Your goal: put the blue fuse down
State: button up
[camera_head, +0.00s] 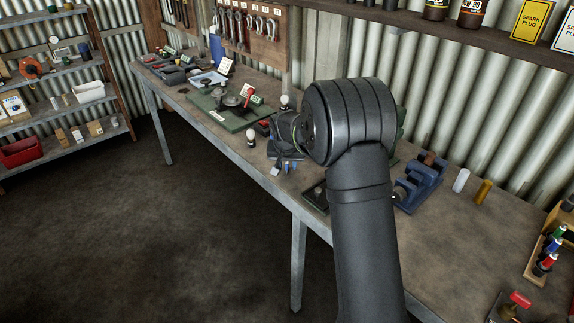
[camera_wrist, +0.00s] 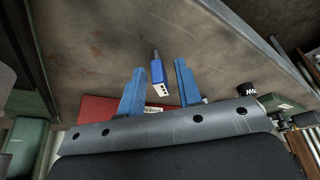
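The blue fuse (camera_wrist: 158,74) shows in the wrist view as a small blue block with a dark stem and a pale end with dark spots. It sits between the two blue fingers of my gripper (camera_wrist: 160,70), with a visible gap on each side. The fingers are apart and I see no contact with the fuse. In the head view my gripper (camera_head: 286,168) is small, left of my arm, over the front edge area of the bench (camera_head: 240,155). Whether the fuse rests on a surface is hard to tell.
A red labelled thing (camera_wrist: 98,108) lies behind the fingers in the wrist view. A green mat (camera_head: 217,117) with parts is at the left on the bench. A blue vise (camera_head: 424,187) stands right of my arm, with white (camera_head: 461,180) and yellow (camera_head: 483,191) cylinders beside it.

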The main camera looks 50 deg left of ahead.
jog(key=v, duration=1.1)
jog(key=shift+s+r, duration=0.15)
jog(key=shift+r, duration=0.2)
jog(key=x, duration=1.1)
jog(key=shift+f, duration=0.35)
jog(key=shift+w+a+r, duration=0.1)
jog(key=shift+w+a, duration=0.05)
jog(key=shift+w, duration=0.05)
jog(key=shift+r, duration=1.75)
jog(key=shift+f, duration=0.1)
